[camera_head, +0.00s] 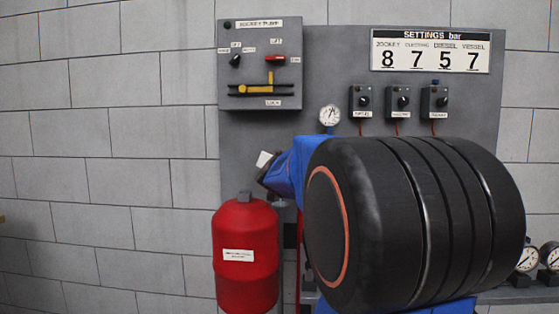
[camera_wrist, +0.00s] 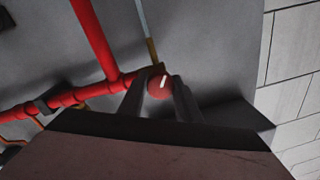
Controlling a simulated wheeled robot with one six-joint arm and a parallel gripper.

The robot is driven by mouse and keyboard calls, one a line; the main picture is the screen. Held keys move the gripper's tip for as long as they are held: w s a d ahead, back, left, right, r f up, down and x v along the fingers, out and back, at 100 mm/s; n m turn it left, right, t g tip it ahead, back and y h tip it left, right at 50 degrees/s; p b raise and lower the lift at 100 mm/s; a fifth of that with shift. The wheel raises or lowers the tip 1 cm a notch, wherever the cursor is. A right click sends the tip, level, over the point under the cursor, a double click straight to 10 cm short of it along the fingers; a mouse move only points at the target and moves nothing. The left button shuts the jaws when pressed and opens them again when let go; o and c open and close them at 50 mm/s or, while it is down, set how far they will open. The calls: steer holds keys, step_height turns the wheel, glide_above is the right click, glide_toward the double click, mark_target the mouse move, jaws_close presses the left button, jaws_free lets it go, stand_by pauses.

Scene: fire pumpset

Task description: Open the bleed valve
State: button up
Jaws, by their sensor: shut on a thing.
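In the wrist view, my gripper (camera_wrist: 160,80) has its two dark fingers on either side of a round red knob (camera_wrist: 158,90) with a white mark. The knob sits at the end of the red pipework, and I take it for the bleed valve. The fingers are closed on it. The white mark runs slightly tilted from upright in that view. In the head view, my black and blue arm hides the gripper and the knob.
A red pressure vessel (camera_head: 246,276) stands left of my arm. Behind are a jockey pump control box (camera_head: 233,92), a dial gauge (camera_head: 330,115), and a settings board (camera_head: 432,60) above small switches. Red pipes (camera_wrist: 95,38) run beside the gripper. Gauges (camera_head: 527,259) sit at lower right.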

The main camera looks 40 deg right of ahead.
steer(key=shift+n, duration=0.5)
steer(key=o, duration=1)
steer(key=shift+a, duration=0.1)
steer(key=v, duration=1.7)
steer(key=shift+s+a, duration=0.1)
steer(key=shift+s, duration=0.05)
